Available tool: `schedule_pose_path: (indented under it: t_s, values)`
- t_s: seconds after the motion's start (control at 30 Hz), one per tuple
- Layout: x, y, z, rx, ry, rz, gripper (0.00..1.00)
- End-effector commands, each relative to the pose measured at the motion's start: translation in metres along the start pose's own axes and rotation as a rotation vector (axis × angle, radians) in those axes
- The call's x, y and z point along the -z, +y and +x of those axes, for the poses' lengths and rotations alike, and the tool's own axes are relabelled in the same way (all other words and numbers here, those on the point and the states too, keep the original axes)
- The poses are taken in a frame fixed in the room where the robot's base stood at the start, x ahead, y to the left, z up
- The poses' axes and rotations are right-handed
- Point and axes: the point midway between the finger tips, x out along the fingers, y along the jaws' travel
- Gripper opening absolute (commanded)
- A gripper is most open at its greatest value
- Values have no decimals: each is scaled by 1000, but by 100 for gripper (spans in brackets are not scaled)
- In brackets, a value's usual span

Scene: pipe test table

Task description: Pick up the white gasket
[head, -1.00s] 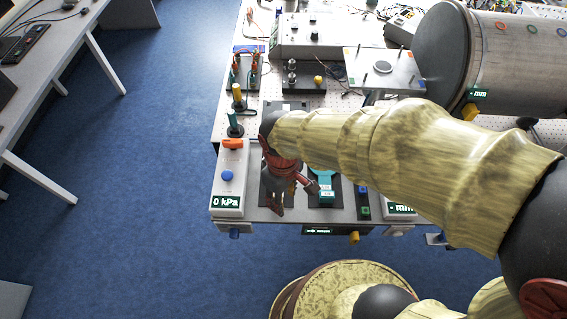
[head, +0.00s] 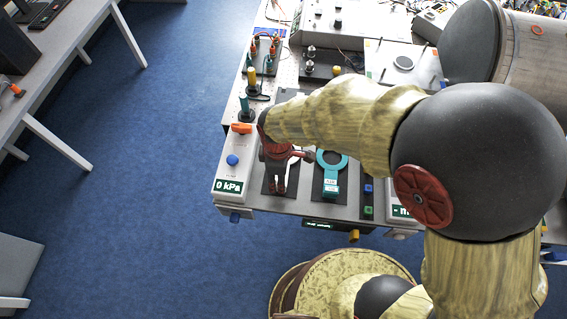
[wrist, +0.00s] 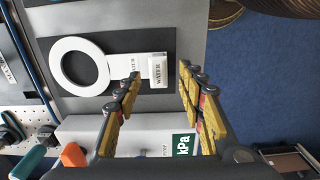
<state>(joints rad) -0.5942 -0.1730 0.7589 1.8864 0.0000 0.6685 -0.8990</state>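In the head view only a small part of the gasket (head: 296,156) shows beside my wrist; my arm and gripper hide the rest. My gripper (wrist: 160,74) is open and empty. In the wrist view its fingertips lie on either side of the tab's raised block, with gaps; I cannot tell the height between them. In the head view my gripper (head: 277,188) hangs over the dark plate.
A teal gasket (head: 329,185) lies on another dark plate to the right. A kPa gauge box (head: 227,176) with blue and orange knobs stands to the left. A large metal cylinder (head: 520,45) is at the back right. The table's front edge is close.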

Motion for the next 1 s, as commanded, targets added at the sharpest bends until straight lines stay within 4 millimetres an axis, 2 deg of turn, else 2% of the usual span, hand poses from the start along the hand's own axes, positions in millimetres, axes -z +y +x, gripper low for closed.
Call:
schedule_pose_path:
  t_s: [0.1, 0.2, 0.47, 1.0]
  values:
    - [-2, 2, 21, 4, -3, 1, 39]
    - [-2, 2, 33, 2, -2, 1, 39]
    - [-1, 2, 38, 1, 0, 1, 39]
    - [-1, 2, 38, 1, 0, 1, 10]
